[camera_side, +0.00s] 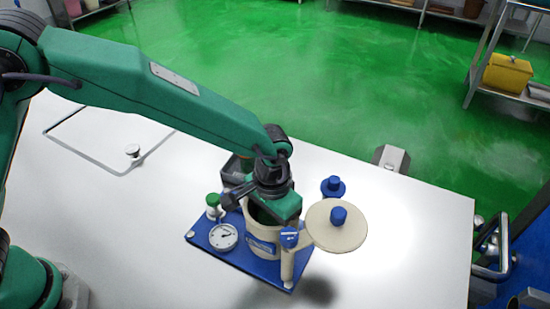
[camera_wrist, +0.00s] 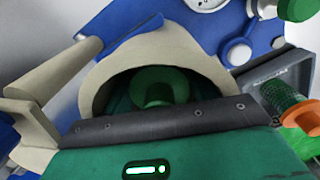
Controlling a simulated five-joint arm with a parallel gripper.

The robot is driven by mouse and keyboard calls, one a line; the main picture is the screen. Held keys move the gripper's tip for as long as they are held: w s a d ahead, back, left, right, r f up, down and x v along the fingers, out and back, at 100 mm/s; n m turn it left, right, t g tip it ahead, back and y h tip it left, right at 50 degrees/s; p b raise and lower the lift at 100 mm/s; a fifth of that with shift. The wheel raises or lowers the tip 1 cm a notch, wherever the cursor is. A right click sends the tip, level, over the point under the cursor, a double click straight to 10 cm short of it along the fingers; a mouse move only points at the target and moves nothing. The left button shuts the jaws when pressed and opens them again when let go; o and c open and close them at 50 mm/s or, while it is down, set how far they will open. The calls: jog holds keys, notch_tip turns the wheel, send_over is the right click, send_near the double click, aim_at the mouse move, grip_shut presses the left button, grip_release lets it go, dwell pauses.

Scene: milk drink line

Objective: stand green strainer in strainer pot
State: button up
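A green mesh strainer (camera_wrist: 281,96) with an orange end (camera_wrist: 303,117) shows at the right of the wrist view. It is tilted at a grey square-walled container (camera_wrist: 262,74); I cannot tell how deep it sits, or whether this container is the strainer pot. The container (camera_side: 236,166) is partly hidden behind my wrist in the side view. My gripper (camera_side: 272,207) is over the cream pot (camera_side: 262,240), with its dark edge (camera_wrist: 165,122) across the mouth in the wrist view. A round green part (camera_wrist: 160,86) shows inside the cream pot. My fingertips are hidden.
The cream pot stands on a blue base (camera_side: 218,254) with a dial gauge (camera_side: 224,237) and a green-capped fitting (camera_side: 213,201). A round cream lid (camera_side: 345,235) with a blue knob is swung out right. A blue knobbed piece (camera_side: 333,187) lies behind. The right tabletop is clear.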

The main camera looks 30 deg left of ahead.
jog(key=shift+o, duration=0.8)
jog(key=shift+w+r, duration=0.1)
jog(key=shift+r, duration=4.05)
jog(key=shift+a, duration=0.1)
jog(key=shift+w+a+r, duration=0.1)
jog(key=shift+a+r, duration=0.15)
jog(key=s+a+r+n+t+h, duration=0.1)
jog(key=s+a+r, duration=0.1)
jog(key=a+r, duration=0.5)
jog(key=s+a+r+n+t, duration=0.1)
jog(key=a+r+t, duration=0.15)
jog(key=a, duration=0.85)
jog(key=shift+s+a+r+n+t+y, duration=0.15)
jog(key=shift+s+a+r+n+t, duration=0.15)
jog(key=shift+s+a, duration=1.7)
jog(key=shift+s+a+r+n+t+y, duration=0.25)
jog(key=shift+s+a+t, duration=0.15)
jog(key=shift+s+a, duration=1.65)
jog(key=shift+s+a+r+n+t+y, duration=0.1)
jog(key=shift+s+a+r+n+t, duration=0.2)
jog(key=shift+s+a, duration=1.7)
